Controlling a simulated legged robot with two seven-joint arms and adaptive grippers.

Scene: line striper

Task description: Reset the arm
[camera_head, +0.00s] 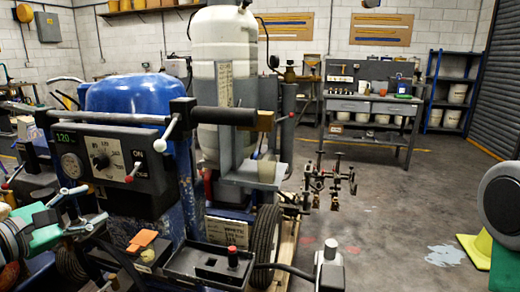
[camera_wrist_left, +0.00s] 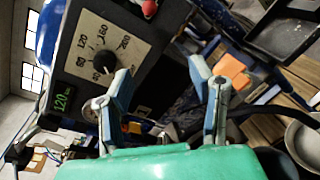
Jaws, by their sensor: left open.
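The line striper's black control panel (camera_head: 110,165) stands at the left of the head view. It bears a green display reading 120, a round gauge, a dial (camera_head: 105,160) and an ON switch with a red-tipped lever (camera_head: 134,172). My left gripper (camera_head: 88,208) is open and empty, just below and in front of the panel. In the left wrist view its two fingers (camera_wrist_left: 165,85) stand apart, with the dial plate (camera_wrist_left: 105,48) and the display (camera_wrist_left: 64,101) beyond the left finger. Only a rounded arm part of mine shows at the right edge; the right gripper is out of sight.
A black handlebar (camera_head: 225,118) crosses above the panel, close to my left arm. A blue tank (camera_head: 130,95) and a white tank (camera_head: 222,50) stand behind. A black tray (camera_head: 210,265) lies right of the gripper. Open floor (camera_head: 390,215) lies at right, before a workbench (camera_head: 372,105).

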